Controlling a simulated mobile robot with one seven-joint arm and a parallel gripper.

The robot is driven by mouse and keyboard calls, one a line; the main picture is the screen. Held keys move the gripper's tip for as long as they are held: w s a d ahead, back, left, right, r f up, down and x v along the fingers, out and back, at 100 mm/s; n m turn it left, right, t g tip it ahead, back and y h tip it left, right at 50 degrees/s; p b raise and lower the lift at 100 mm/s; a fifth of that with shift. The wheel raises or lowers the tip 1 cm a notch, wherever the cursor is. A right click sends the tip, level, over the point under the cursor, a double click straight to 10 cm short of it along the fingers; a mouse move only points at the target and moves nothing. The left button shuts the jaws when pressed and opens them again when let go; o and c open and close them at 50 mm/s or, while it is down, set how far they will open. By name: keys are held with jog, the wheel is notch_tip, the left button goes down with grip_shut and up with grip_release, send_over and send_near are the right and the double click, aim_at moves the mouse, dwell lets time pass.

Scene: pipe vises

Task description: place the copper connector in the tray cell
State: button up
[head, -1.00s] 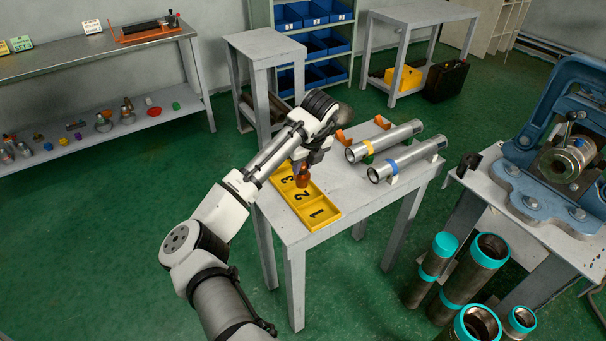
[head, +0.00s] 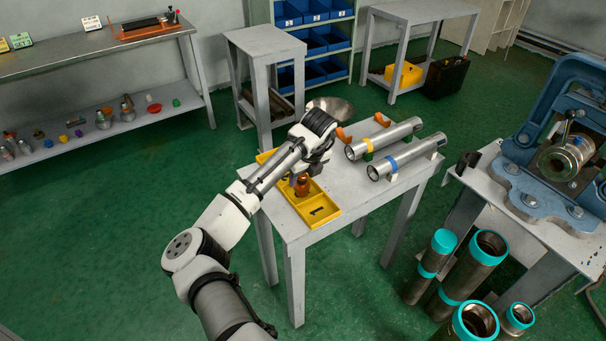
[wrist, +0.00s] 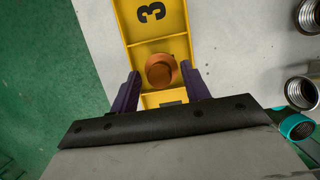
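The copper connector (head: 302,186) stands in the middle cell of the yellow tray (head: 325,222), between the cells marked 3 and 1. The gripper is open and reaches down over the tray. The tray (wrist: 186,20) runs up through the wrist view, and the middle cell's number is mostly hidden by the gripper and connector.
Two steel pipes (head: 385,139) (head: 408,159) lie on supports on the same grey table (head: 352,194), right of the tray. A blue vise (head: 535,140) stands on a bench at right. Upright pipes with teal ends (head: 470,262) stand on the floor at front right.

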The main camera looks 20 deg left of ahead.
jog(key=shift+r, duration=0.1)
jog(key=b+v, duration=0.2)
jog(key=v, duration=1)
